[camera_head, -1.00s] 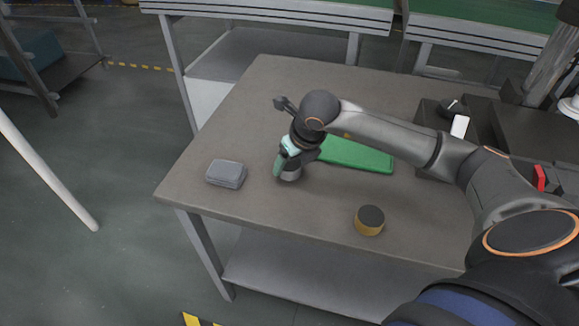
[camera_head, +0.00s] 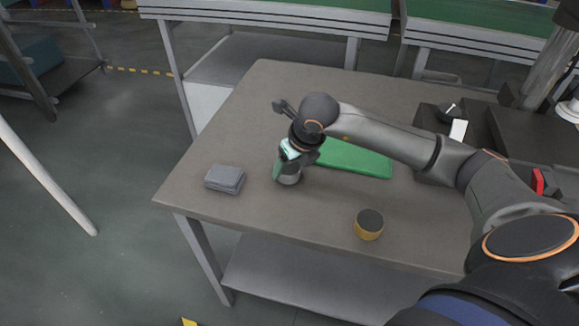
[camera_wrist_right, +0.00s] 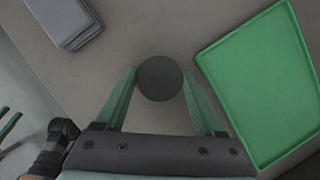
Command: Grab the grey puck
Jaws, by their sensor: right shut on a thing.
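The grey puck (camera_head: 289,179), round with a dark top, is on the table under my right gripper (camera_head: 288,172). In the right wrist view the puck (camera_wrist_right: 160,79) sits between the two green fingertips, and my right gripper (camera_wrist_right: 160,88) is shut on it. The fingers and hand partly hide the puck in the head view. My left gripper is in neither view.
A yellow puck with a dark top (camera_head: 369,225) stands near the front edge. The table (camera_head: 285,218) is clear between them.

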